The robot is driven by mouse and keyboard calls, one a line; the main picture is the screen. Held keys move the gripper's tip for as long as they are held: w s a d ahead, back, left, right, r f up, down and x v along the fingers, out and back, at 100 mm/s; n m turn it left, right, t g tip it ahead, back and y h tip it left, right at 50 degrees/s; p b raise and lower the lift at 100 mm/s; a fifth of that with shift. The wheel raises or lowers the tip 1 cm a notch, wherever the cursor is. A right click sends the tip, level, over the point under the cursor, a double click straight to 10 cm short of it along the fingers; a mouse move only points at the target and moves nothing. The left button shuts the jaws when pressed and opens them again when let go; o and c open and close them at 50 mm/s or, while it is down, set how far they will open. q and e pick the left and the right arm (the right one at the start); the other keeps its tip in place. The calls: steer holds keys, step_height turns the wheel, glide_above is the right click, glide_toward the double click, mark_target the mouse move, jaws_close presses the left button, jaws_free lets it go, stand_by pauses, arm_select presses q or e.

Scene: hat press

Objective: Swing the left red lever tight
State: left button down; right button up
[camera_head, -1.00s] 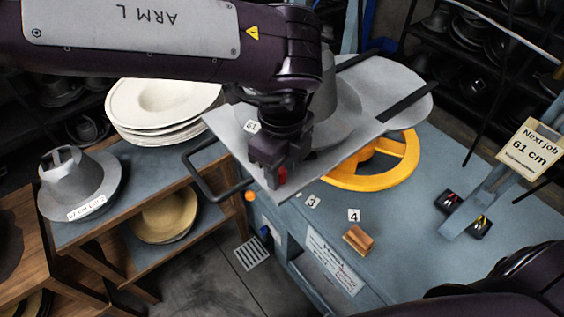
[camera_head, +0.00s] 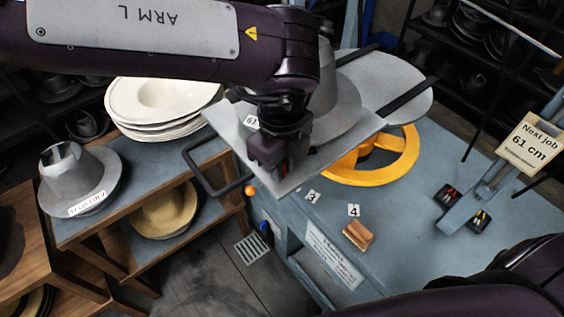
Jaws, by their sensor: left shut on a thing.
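My left gripper (camera_head: 281,165) reaches down over the near left part of the grey press plate (camera_head: 325,155). The rest of the lever is hidden by the gripper. A grey metal hat form (camera_head: 347,108) with the 61 label stands on the plate, partly behind my left arm. My right gripper is not in view; a dark part of my right arm shows at the lower right.
A yellow handwheel (camera_head: 395,165) sits under the plate. A black bar handle (camera_head: 212,190) juts out at the plate's left. A wooden block (camera_head: 357,236) lies on the blue bench (camera_head: 410,255). White hats (camera_head: 160,100) and a grey hat form (camera_head: 78,175) stand on the left shelf.

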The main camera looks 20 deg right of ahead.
mark_target(265, 181)
arm_select(q)
steer(key=shift+a+m, duration=0.2)
steer(key=shift+m, duration=0.2)
steer(key=shift+a+m+b, duration=0.25)
steer(key=shift+m+b, duration=0.05)
steer(key=shift+m, duration=0.5)
steer(key=m, duration=0.1)
steer(key=a+m, duration=0.1)
steer(key=m, duration=0.1)
steer(key=shift+a+m, duration=0.15)
steer(key=shift+m, duration=0.15)
steer(key=m, duration=0.1)
steer(key=a+m, duration=0.1)
steer(key=shift+w+m, duration=0.15)
steer(key=shift+m, duration=0.15)
steer(key=shift+w+a+m, duration=0.2)
steer(key=shift+a+m, duration=0.05)
steer(key=shift+m, duration=0.6)
steer(key=shift+w+a+m, duration=0.15)
steer(key=shift+a+m, duration=0.05)
steer(key=shift+m, duration=0.65)
steer(key=shift+r, duration=0.1)
steer(key=c, duration=1.3)
jaws_free()
